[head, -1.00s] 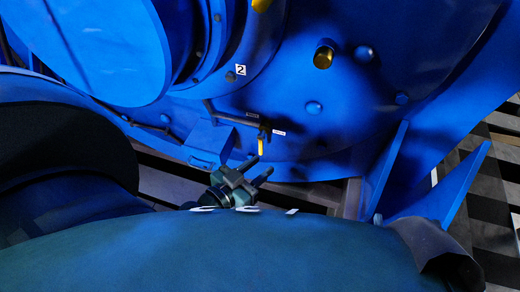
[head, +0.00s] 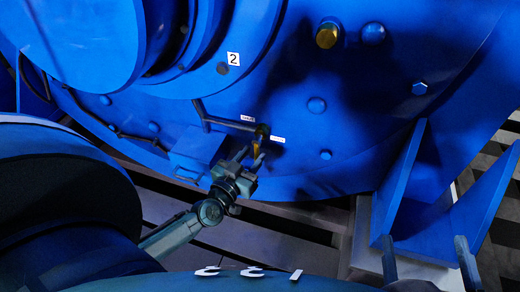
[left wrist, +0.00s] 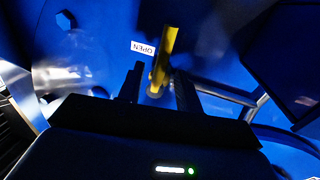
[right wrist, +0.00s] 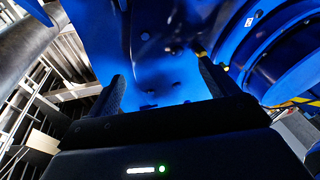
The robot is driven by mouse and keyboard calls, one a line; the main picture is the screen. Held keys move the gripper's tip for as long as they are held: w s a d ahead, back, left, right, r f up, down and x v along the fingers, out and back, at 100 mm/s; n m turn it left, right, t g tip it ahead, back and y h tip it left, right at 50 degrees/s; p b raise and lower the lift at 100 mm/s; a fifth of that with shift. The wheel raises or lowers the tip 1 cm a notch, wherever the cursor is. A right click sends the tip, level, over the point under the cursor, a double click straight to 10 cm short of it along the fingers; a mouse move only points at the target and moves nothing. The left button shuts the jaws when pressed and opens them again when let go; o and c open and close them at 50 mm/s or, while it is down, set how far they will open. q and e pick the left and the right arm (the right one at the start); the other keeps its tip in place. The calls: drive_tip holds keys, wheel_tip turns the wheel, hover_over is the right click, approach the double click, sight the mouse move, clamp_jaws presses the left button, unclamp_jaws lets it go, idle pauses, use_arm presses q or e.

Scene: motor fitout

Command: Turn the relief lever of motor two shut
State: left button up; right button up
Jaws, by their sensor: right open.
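The relief lever (head: 256,146) is a small yellow handle on the lower face of the blue motor (head: 300,80) marked 2. It points down from a dark valve at the end of a thin pipe. My left gripper (head: 251,157) is at the lever, with its fingers apart on either side. In the left wrist view the yellow lever (left wrist: 166,50) rises between the two fingers (left wrist: 158,88), with gaps beside it. Whether a finger touches it I cannot tell. My right gripper (head: 427,250) is open and empty at the lower right, away from the lever.
A white label reading OPEN (left wrist: 143,48) is beside the lever. The number 2 plate (head: 233,58) is above the valve. A blue box (head: 198,147) is left of the lever. Blue support ribs (head: 402,185) stand to the right, near my right gripper.

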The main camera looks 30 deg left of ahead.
sight(255, 153)
use_arm(q)
drive_tip(key=w, duration=0.5)
drive_tip(key=shift+a+b, duration=0.1)
drive_tip(key=shift+b, duration=0.25)
clamp_jaws()
